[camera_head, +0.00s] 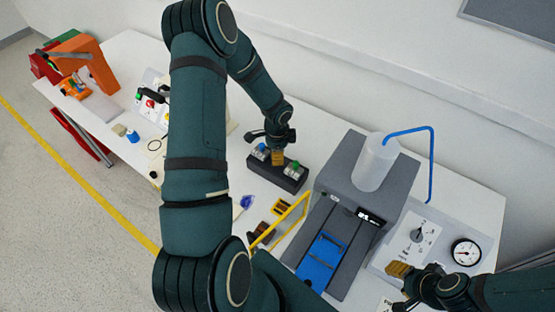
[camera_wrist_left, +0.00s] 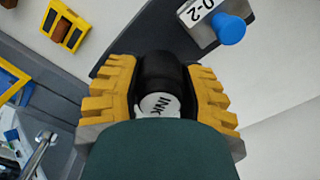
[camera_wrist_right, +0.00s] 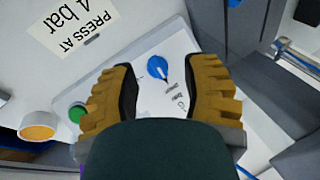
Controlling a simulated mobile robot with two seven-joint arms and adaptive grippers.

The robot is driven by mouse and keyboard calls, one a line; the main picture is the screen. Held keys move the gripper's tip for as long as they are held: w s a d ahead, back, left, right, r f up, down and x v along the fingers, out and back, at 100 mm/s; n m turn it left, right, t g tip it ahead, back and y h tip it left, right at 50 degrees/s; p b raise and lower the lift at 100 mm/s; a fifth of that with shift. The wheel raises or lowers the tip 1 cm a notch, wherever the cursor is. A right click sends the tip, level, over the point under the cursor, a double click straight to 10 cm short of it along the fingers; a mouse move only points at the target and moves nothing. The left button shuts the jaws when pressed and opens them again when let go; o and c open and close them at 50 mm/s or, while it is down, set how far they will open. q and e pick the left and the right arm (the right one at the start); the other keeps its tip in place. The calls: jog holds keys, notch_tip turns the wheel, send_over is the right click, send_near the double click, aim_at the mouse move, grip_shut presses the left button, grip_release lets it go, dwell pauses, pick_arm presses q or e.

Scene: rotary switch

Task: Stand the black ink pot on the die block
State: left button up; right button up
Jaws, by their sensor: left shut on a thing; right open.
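A black ink pot (camera_wrist_left: 160,85) with a white "INK" label sits between the yellow fingers of my left gripper (camera_wrist_left: 162,98), which is shut on it. In the head view my left gripper (camera_head: 278,157) is over the dark rack (camera_head: 262,170), between blue and green knobs. The pot is hidden there, and I cannot tell whether it touches the rack. I cannot tell for sure which thing is the die block; a grey machine with a blue slide (camera_head: 322,262) stands right of the rack. My right gripper (camera_wrist_right: 160,95) is open and empty above a control panel.
The panel carries a blue knob (camera_wrist_right: 157,67) and a green button (camera_wrist_right: 77,113). A pressure gauge (camera_head: 466,252) is at the right. A translucent cylinder (camera_head: 375,162) rises from the machine. A yellow frame (camera_head: 290,218) stands left of it. My left arm covers much of the table.

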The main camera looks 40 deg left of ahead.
pick_arm(q)
jog(key=shift+f, duration=1.8)
jog(key=shift+f, duration=0.15)
jog(key=o, duration=1.1)
notch_tip(320, 180, up, 12)
jog(key=shift+r, duration=0.2)
